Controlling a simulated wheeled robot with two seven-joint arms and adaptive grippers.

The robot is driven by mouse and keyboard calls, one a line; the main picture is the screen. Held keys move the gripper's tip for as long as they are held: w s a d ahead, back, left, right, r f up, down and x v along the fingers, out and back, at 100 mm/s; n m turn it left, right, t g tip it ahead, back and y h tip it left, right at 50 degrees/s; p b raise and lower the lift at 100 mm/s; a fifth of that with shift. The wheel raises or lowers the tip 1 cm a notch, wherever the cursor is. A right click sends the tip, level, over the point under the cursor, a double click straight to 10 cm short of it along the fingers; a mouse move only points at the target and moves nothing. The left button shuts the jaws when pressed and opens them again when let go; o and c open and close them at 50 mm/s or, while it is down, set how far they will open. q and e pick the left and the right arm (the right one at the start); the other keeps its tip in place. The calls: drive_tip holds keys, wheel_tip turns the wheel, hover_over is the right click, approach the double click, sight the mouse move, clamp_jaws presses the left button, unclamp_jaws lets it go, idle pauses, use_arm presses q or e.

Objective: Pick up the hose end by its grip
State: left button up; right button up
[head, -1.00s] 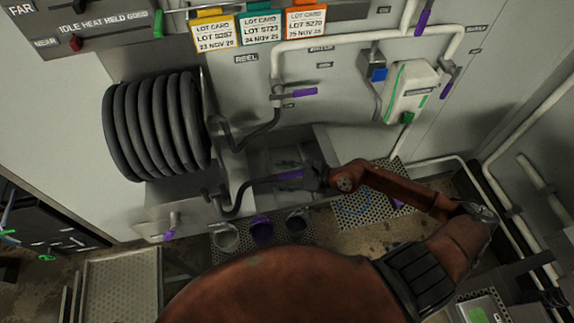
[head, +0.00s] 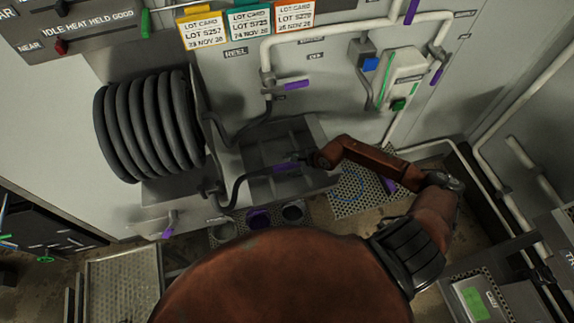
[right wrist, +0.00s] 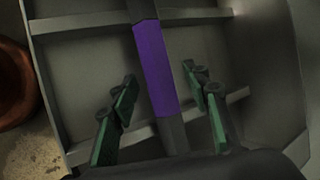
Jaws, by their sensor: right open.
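The black hose (head: 238,190) runs from the reel to a hose end with a purple grip (head: 285,167), which lies across a grey divided tray (head: 320,178). In the right wrist view the purple grip (right wrist: 154,68) runs lengthwise between my green-padded fingers. My right gripper (head: 302,160) is at the right end of the grip; in the right wrist view it (right wrist: 168,92) is open, one finger on each side of the grip, with a gap visible on both sides. My left gripper is not in view.
The hose reel (head: 150,125) stands to the left of the tray. A purple-handled valve (head: 295,85) and white pipes (head: 330,37) are on the wall behind. Several cups (head: 258,218) stand in front of the tray. A perforated plate (head: 358,190) lies to the right.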

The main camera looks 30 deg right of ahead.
clamp_jaws()
idle(0.6)
